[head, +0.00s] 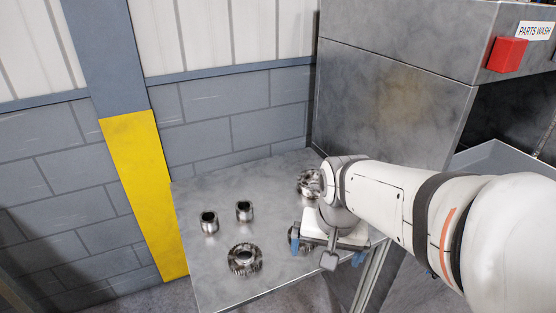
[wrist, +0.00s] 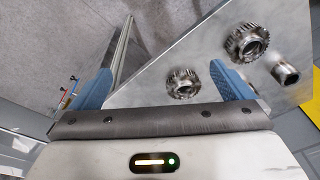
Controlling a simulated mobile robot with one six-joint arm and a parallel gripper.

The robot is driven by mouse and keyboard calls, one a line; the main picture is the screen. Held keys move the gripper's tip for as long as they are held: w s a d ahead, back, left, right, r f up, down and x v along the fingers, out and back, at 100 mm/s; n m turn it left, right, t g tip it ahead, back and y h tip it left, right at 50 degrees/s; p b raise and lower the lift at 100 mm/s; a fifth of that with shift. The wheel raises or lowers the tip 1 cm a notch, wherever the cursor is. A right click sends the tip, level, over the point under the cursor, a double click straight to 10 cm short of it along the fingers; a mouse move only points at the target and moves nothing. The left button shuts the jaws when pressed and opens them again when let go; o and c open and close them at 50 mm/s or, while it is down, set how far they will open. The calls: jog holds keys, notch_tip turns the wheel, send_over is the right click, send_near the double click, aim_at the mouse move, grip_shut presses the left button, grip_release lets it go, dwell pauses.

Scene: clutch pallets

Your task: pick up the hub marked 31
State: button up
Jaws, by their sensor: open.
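No number is readable on any part, so I cannot tell which is the hub marked 31. On the metal table, two plain short cylinders, a left one (head: 209,223) and a right one (head: 244,211), stand upright behind a toothed ring (head: 244,260). Another toothed part (head: 307,184) is farther back, partly behind my arm. My gripper (head: 326,250) is open and empty over the table's right side, with a part mostly hidden behind its left finger. In the wrist view, a small toothed part (wrist: 182,85) appears between the blue fingers, nearer the right one; a larger toothed ring (wrist: 247,42) and a cylinder (wrist: 286,73) lie beyond.
The metal table (head: 205,280) has free room at its back left and front. A grey parts-wash cabinet (head: 395,95) stands behind and right of it. A block wall (head: 225,125) and a yellow-painted post (head: 145,190) border the left and back.

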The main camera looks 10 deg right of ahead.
jog(key=w+m, duration=0.9)
jog(key=m, duration=0.3)
jog(key=m+g, duration=0.2)
jog(key=m, duration=1.1)
send_near(303, 247)
jog(key=w+d+f, duration=0.1)
jog(key=w+f, duration=0.1)
jog(key=w, duration=0.2)
jog(key=shift+w+f+p, duration=0.1)
jog(key=shift+f+p, duration=0.9)
jog(key=shift+f, duration=2.5)
jog(key=shift+w+r, duration=0.1)
jog(key=c, duration=1.3)
